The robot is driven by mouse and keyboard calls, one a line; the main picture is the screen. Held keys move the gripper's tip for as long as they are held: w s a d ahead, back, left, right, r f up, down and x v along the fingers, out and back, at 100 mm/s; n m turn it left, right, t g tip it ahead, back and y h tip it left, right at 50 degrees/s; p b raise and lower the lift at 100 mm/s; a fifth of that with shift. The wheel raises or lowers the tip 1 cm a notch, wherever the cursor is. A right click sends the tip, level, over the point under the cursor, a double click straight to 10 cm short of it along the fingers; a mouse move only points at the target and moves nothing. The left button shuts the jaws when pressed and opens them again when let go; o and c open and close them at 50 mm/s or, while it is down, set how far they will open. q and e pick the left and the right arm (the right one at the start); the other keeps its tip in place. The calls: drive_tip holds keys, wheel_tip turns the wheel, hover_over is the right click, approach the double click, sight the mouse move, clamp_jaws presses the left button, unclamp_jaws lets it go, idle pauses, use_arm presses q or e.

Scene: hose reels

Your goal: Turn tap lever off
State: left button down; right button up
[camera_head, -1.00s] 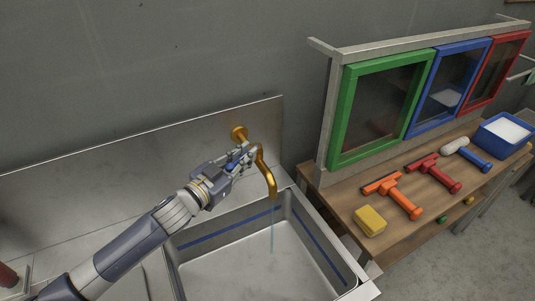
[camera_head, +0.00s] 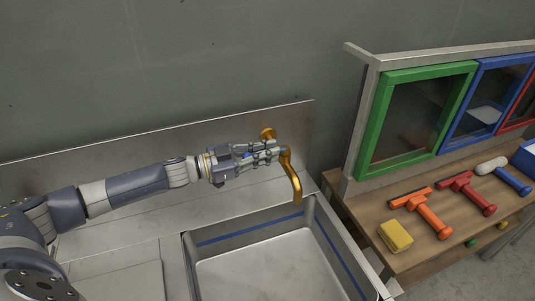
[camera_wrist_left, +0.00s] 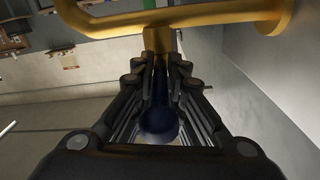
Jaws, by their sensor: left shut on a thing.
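The brass tap's curved spout (camera_head: 294,183) hangs over the steel sink (camera_head: 205,240), and its round flange (camera_head: 268,134) sits on the backsplash. My left gripper (camera_head: 274,152) is shut at the tap body, just left of the spout. No water stream shows under the spout. My right gripper is out of view.
A wooden bench (camera_head: 375,205) at the right holds a yellow sponge (camera_head: 395,236) and squeegees with orange (camera_head: 425,213) and red (camera_head: 467,192) handles. Framed windows, the nearest green (camera_head: 375,127), stand behind them. The basin is empty and clear.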

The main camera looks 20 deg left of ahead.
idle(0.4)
use_arm(q)
drive_tip(key=c, duration=1.6)
unclamp_jaws()
drive_tip(key=shift+c, duration=0.2)
drive_tip(key=shift+a, duration=0.1)
drive_tip(key=v, duration=1.1)
drive_tip(key=shift+s+a, duration=0.25)
drive_tip(key=shift+a, duration=0.05)
